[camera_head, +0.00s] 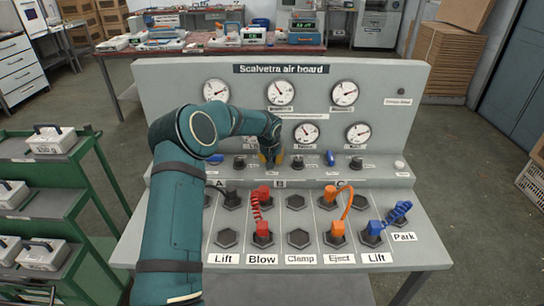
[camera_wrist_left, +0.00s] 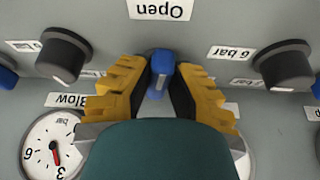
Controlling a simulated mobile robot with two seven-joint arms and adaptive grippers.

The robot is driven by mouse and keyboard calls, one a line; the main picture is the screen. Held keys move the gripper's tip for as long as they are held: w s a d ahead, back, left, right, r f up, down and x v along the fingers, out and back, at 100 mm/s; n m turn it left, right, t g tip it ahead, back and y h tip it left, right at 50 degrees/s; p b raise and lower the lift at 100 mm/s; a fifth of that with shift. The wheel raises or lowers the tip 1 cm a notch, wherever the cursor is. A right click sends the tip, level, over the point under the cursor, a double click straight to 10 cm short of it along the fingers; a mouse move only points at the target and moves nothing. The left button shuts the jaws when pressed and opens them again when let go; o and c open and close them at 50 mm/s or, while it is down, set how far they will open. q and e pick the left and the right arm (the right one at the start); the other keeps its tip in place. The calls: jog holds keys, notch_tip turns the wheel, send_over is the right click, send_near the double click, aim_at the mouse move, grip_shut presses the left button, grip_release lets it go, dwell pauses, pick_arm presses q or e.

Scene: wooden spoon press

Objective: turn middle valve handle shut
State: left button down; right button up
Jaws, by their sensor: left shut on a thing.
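The middle valve handle is a small blue lever, seen in the left wrist view (camera_wrist_left: 161,66) between the two yellow finger pads. It stands lengthwise toward a plate reading "Open" (camera_wrist_left: 160,9), which appears upside down. My left gripper (camera_head: 271,157) reaches over the ledge of the grey air board and hides this handle in the head view. In the left wrist view the fingers (camera_wrist_left: 160,88) are closed on the handle from both sides. Other blue handles sit on the ledge to the left (camera_head: 215,158) and right (camera_head: 330,157). My right gripper is not in view.
Black knobs flank the handle, left (camera_wrist_left: 64,56) and right (camera_wrist_left: 286,66) in the wrist view. Several gauges (camera_head: 281,92) fill the upright panel. Red (camera_head: 263,230), orange (camera_head: 337,230) and blue (camera_head: 373,230) plugs with cables stand on the lower deck. A green cart (camera_head: 95,165) stands left.

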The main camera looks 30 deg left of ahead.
pick_arm(q)
jog(key=m+p, duration=0.1)
jog(key=m+h+p, duration=0.1)
jog(key=m, duration=0.1)
jog(key=shift+s+a+r, duration=0.1)
jog(key=shift+a, duration=0.15)
jog(key=shift+a+m+h+p, duration=0.1)
jog(key=shift+m+h+p, duration=0.6)
jog(key=shift+m, duration=0.5)
jog(key=shift+a+m, duration=0.15)
jog(key=shift+m, duration=0.65)
jog(key=m, duration=0.1)
jog(key=m+h, duration=0.1)
jog(key=shift+a+f+m, duration=0.1)
jog(key=shift+f+m, duration=0.1)
jog(key=shift+m, duration=0.2)
jog(key=m, duration=0.1)
jog(key=m+g+h, duration=0.1)
jog(key=m, duration=0.1)
jog(key=m+h, duration=0.1)
jog(key=shift+w+a+m, duration=0.2)
jog(key=shift+w+m, duration=0.1)
jog(key=shift+m, duration=0.1)
jog(key=shift+g+b, duration=0.3)
jog(key=c, duration=0.9)
grip_release()
jog(key=shift+o, duration=0.2)
